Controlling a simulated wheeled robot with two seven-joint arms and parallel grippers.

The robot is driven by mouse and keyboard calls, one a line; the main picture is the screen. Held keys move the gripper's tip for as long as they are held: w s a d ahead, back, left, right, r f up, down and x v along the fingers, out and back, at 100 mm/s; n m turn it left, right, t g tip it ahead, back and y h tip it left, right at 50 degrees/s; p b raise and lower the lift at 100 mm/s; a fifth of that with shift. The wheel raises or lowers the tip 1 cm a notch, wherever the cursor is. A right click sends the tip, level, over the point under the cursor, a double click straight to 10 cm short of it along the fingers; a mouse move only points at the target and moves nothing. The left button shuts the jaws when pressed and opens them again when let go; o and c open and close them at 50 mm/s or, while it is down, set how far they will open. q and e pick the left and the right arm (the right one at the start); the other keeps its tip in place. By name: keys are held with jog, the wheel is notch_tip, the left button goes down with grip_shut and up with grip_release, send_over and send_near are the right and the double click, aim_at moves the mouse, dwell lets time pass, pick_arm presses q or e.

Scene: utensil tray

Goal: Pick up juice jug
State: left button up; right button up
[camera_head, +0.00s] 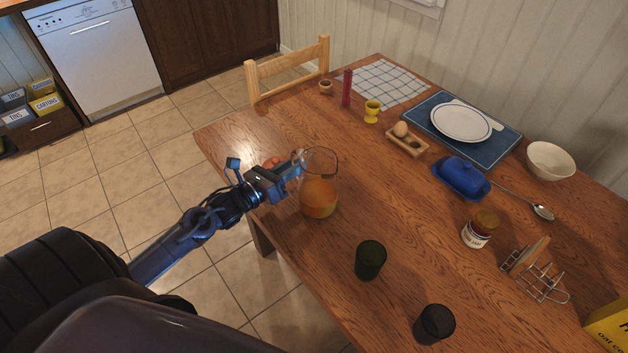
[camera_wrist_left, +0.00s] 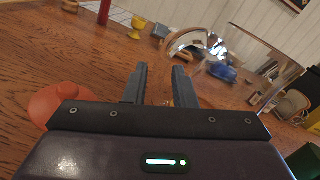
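The juice jug (camera_head: 318,190) is clear glass with orange juice in its lower part. It stands upright on the wooden table near the left edge. My left gripper (camera_head: 296,165) is at the jug's handle side. In the left wrist view its two fingers (camera_wrist_left: 158,85) are apart, with a gap between them. The jug's curved handle (camera_wrist_left: 182,42) shows just beyond and partly behind the fingers, and the glass rim (camera_wrist_left: 265,55) is to the right. I cannot tell whether either finger touches the handle. My right gripper is not in view.
An orange-red object (camera_wrist_left: 50,100) lies left of the fingers, close to the gripper. Two dark cups (camera_head: 370,260) (camera_head: 434,324) stand in front of the jug. A jam jar (camera_head: 479,230), blue butter dish (camera_head: 461,178) and egg holder (camera_head: 407,143) are farther right. Table around the jug is mostly clear.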

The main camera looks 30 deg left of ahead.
pick_arm(q)
jog(key=shift+w+d, duration=0.15)
jog(key=shift+w, duration=0.45)
jog(key=shift+w+d+f, duration=0.1)
jog(key=shift+w, duration=0.2)
jog(key=c, duration=0.5)
grip_shut()
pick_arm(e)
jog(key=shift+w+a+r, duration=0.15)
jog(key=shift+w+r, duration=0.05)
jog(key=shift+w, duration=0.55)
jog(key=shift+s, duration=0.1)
pick_arm(q)
jog(key=shift+r, duration=0.2)
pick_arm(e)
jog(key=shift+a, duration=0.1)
